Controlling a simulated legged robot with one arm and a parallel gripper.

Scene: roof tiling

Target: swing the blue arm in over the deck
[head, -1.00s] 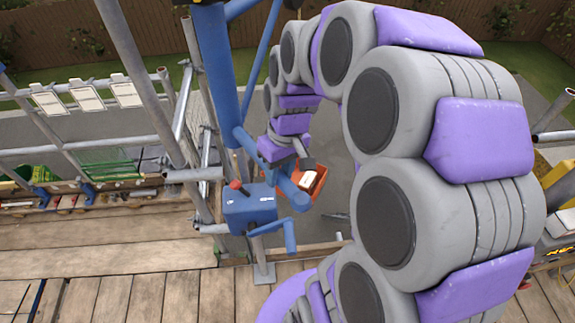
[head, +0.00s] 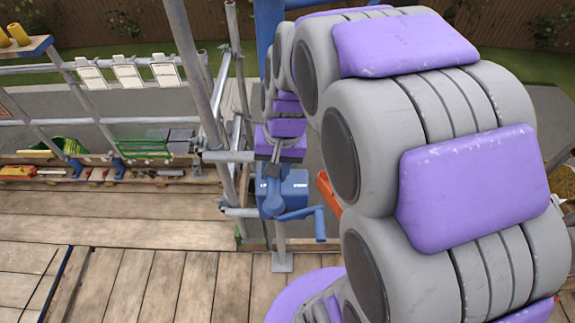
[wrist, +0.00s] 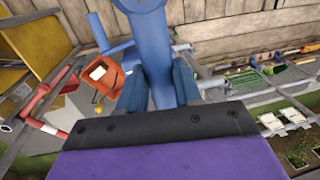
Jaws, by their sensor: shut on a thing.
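The blue arm (wrist: 158,62) of the hoist runs up the middle of the wrist view, between the two fingers of my gripper (wrist: 158,88), which is shut on it. In the head view my gripper (head: 273,170) is just above the blue winch box (head: 285,190) with its crank handle. The blue post (head: 268,30) shows only at the top, as my purple and grey arm hides much of it. An orange tub (wrist: 100,82) with a white item in it is left of the blue arm in the wrist view; in the head view only its edge (head: 327,192) shows.
Plank decking (head: 190,280) fills the front and looks clear. Grey scaffold tubes (head: 190,75) stand left of the winch. White boards (head: 128,72) hang on a rail, and a ledge with tools (head: 95,174) and a green net (head: 143,140) lies at left.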

